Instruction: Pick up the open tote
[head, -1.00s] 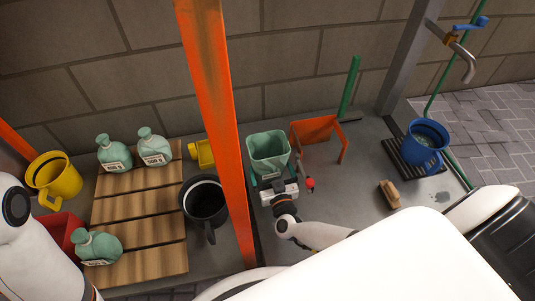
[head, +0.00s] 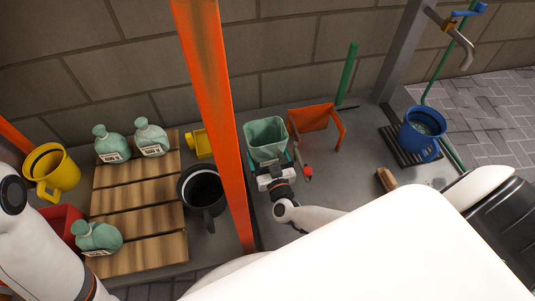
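The open tote (head: 266,138) is a pale green, open-topped container. It stands upright on the grey surface near the wall, just right of the orange post, and looks empty. My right gripper (head: 272,171) is at the tote's near side, low down, and covers part of its base. Its fingers are too small and hidden to tell whether they are open or touching the tote. My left arm shows at the left edge, but its gripper is out of view.
The orange post (head: 215,110) rises close left of the tote. An orange bracket-like piece (head: 316,118) stands close right. A black bucket (head: 202,188) and wooden pallet (head: 140,218) with green jugs lie left. A blue bucket (head: 421,127) and brush (head: 386,179) are right.

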